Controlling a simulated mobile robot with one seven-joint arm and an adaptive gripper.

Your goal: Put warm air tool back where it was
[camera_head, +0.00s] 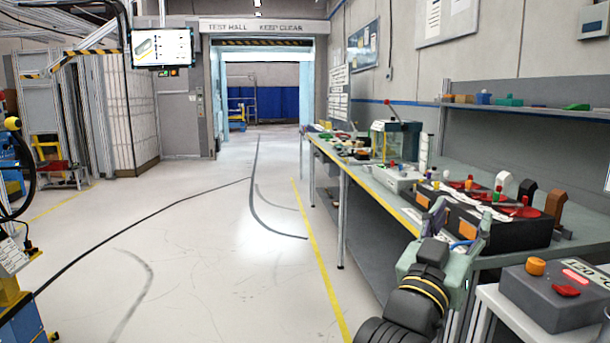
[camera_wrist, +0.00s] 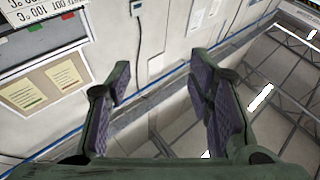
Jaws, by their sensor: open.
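My gripper (camera_head: 461,218) is raised in front of the long bench, at the lower right of the head view. In the wrist view my gripper (camera_wrist: 163,92) is open, with its purple-grey finger pads well apart and nothing between them. I cannot single out the warm air tool with certainty in either view. On the bench behind my gripper stands a dark module (camera_head: 480,222) with red round parts. White (camera_head: 502,180), black (camera_head: 527,188) and brown (camera_head: 551,212) upright pieces stand at its right; their kind is unclear.
The bench (camera_head: 375,190) runs along the right wall, with a clear-sided box (camera_head: 392,142) and small parts. A shelf (camera_head: 540,112) hangs above. The floor (camera_head: 210,240) left of the bench is clear.

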